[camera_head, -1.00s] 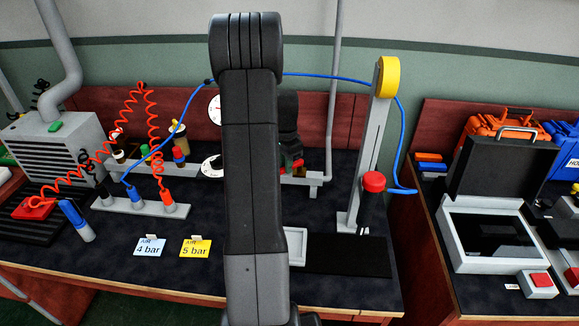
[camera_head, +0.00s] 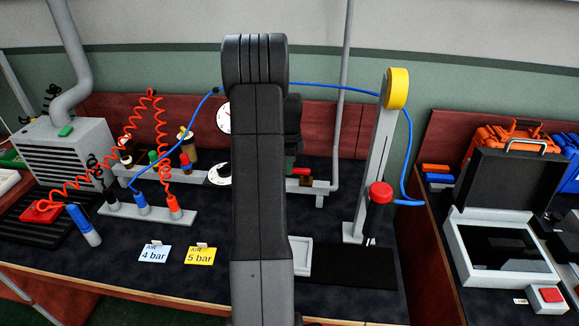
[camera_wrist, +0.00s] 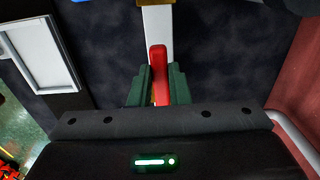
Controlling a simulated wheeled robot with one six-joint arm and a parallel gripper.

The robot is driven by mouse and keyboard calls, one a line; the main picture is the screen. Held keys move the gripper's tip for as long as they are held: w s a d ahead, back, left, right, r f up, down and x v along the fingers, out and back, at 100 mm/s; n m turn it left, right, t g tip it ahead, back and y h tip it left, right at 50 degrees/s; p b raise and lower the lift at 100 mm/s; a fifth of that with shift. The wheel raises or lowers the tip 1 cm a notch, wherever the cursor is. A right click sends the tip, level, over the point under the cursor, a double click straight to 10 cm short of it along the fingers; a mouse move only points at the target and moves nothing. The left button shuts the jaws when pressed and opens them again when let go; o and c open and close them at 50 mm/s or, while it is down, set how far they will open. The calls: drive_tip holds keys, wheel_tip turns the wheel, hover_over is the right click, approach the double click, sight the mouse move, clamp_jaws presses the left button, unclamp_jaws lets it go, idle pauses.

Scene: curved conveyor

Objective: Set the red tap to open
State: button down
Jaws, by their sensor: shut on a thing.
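The red tap is a red bar handle (camera_wrist: 158,60) in the wrist view, lying lengthwise along the pale rail (camera_wrist: 157,22) behind it. The green fingers of my gripper (camera_wrist: 159,82) stand on either side of the handle and are shut on it. In the head view the red handle (camera_head: 300,171) shows just right of my arm, above a brown-gold body on the grey rail. My gripper (camera_head: 290,164) is there mostly hidden behind my arm, with only a green edge showing. The handle's left part is hidden too.
Round white gauges (camera_head: 220,174) sit left of my arm. A grey post (camera_head: 375,160) with a yellow top and a red-capped cylinder (camera_head: 380,193) stands right, with a blue hose around it.

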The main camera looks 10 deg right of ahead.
drive_tip(key=shift+w+r, duration=0.1)
idle(0.4)
drive_tip(key=c, duration=1.4)
unclamp_jaws()
drive_tip(key=shift+o, duration=0.2)
wheel_tip(320, 180, up, 14)
drive_tip(key=shift+b, duration=0.35)
drive_tip(key=shift+f, duration=0.25)
wheel_tip(320, 180, down, 14)
drive_tip(key=shift+r+p, duration=0.15)
drive_tip(key=shift+p, duration=0.2)
